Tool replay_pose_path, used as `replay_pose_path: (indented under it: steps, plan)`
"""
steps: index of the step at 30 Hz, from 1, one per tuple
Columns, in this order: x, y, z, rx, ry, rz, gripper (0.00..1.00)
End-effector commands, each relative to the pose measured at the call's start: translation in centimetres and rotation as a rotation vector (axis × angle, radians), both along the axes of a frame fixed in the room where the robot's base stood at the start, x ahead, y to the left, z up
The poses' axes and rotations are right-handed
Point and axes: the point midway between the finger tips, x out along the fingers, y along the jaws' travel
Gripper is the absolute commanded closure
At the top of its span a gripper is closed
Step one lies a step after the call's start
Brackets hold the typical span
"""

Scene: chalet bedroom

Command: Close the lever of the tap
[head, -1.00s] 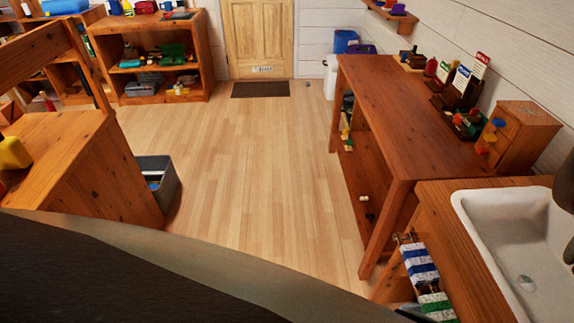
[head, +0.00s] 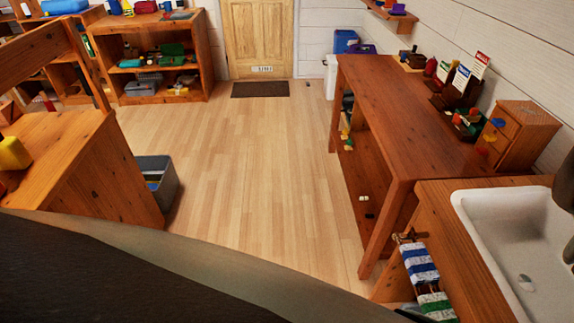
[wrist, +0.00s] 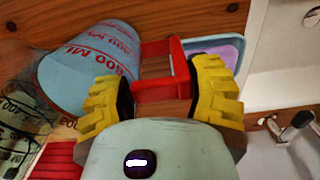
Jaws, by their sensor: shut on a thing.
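In the wrist view, my gripper (wrist: 168,92) has its two yellow ribbed fingers on either side of a red handle (wrist: 165,84). In the head view, a dark part of a tap (head: 565,190) is cut off at the right edge above the white sink (head: 462,205). My gripper is out of the head view.
A wooden table (head: 400,100) and a small drawer cabinet (head: 530,125) stand beyond the sink. A striped cloth (head: 422,268) hangs at the counter's front. A grey bin (head: 165,190) stands at left. The middle floor is clear. A lilac tray (wrist: 232,50) lies behind the handle.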

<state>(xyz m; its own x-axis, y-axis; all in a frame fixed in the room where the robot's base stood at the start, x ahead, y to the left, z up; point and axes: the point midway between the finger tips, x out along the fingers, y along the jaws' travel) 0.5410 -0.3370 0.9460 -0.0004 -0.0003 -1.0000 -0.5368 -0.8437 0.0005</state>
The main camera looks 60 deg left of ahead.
Motion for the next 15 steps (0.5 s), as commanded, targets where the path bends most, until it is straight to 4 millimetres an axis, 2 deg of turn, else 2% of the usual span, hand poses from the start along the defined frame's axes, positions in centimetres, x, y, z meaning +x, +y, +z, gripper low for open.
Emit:
replay_pose_path:
  steps: [8,15]
  plan:
    - [0.1,0.0,0.3,0.0,-0.002,0.001,0.88]
    - [0.4,0.1,1.8,-0.002,-0.006,0.005,0.89]
